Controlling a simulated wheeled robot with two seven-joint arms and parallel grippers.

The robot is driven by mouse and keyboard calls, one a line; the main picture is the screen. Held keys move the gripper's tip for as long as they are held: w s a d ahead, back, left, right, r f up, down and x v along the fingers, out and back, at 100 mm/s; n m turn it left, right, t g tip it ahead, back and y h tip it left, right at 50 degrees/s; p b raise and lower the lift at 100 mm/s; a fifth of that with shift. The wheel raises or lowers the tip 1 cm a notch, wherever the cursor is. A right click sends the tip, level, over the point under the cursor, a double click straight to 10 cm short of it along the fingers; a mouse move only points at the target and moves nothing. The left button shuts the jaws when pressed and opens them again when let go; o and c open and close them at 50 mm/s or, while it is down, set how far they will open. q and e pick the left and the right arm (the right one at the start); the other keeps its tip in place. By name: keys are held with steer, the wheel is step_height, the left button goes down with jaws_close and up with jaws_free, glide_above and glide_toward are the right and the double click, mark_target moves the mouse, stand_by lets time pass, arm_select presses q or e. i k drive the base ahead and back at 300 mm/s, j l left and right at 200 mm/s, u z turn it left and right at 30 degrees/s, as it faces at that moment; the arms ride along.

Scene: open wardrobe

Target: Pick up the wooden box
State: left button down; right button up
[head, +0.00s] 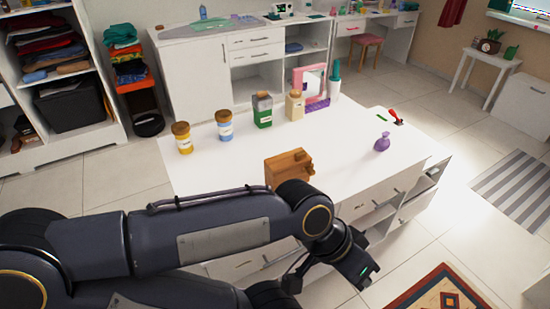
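The wooden box (286,166) is a small brown box standing on the white island top (225,177), near its front edge. My dark arm comes in from the left and crosses in front of the island, hiding the lower part of the box. My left gripper (358,268) is at the end of this arm, below and to the right of the box and apart from it. Its fingers are too dark and turned away to tell whether they are open or shut. My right gripper is not in view.
Several lidded jars stand behind the box: yellow (183,138), blue (225,126), green (262,110) and beige (295,105). A pink-framed mirror (312,84) is behind them. A purple bottle (382,142) stands right. The top between box and bottle is clear. Drawers (377,204) face front.

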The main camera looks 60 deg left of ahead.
mark_target(274, 181)
steer(key=i+j+u, duration=0.1)
steer(key=i+u, duration=0.15)
steer(key=u, duration=0.15)
steer(key=i+u, duration=0.6)
steer(key=u, duration=0.2)
steer(key=i+l+u, duration=0.2)
steer(key=u, duration=0.25)
